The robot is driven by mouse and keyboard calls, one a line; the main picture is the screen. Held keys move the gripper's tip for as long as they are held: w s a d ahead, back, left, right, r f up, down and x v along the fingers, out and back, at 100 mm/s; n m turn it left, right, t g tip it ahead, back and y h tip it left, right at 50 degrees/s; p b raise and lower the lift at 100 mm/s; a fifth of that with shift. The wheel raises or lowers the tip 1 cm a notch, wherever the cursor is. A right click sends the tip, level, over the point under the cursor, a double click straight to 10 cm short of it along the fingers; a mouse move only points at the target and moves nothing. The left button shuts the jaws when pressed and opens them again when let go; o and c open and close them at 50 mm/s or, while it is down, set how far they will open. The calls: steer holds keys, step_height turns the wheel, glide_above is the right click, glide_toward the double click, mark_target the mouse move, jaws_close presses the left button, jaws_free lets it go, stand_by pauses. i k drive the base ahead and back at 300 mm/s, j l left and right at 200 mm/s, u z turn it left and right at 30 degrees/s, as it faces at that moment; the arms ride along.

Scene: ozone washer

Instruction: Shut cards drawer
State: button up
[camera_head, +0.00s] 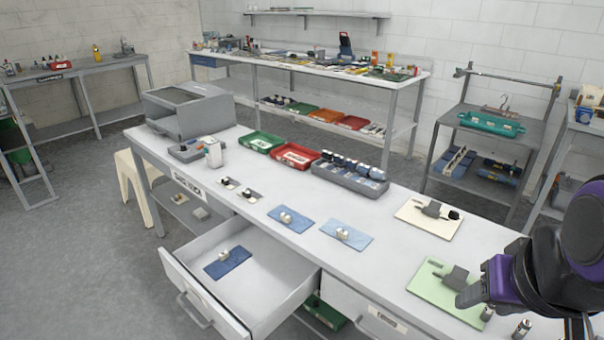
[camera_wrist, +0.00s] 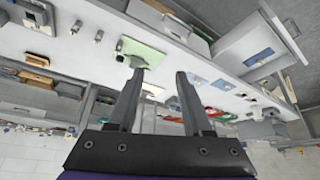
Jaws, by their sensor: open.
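The white drawer (camera_head: 268,299) at the left front of the long white table is pulled well out. A dark blue card (camera_head: 227,262) with a small pale rounded piece lies inside it. Its front has a bar handle (camera_head: 195,311) and a label too small to read. The wrist view, turned over, shows the open drawer (camera_wrist: 228,48) at upper right. My gripper (camera_head: 468,297) is at the right of the head view, near the green card and far from the drawer. In the wrist view my gripper (camera_wrist: 160,72) has its fingers apart with nothing between them.
A light green card (camera_head: 425,285) with a grey part lies on the table near my gripper. Two blue cards (camera_head: 290,220) and a cream card (camera_head: 425,228) lie farther back. A second drawer (camera_head: 365,310) is at the front, right of the open one. The floor left of the drawer is clear.

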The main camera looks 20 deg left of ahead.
mark_target(250, 301)
steer(key=u, duration=1.4)
steer(key=i+j+u, duration=0.15)
steer(key=u, duration=0.15)
steer(key=j, duration=0.1)
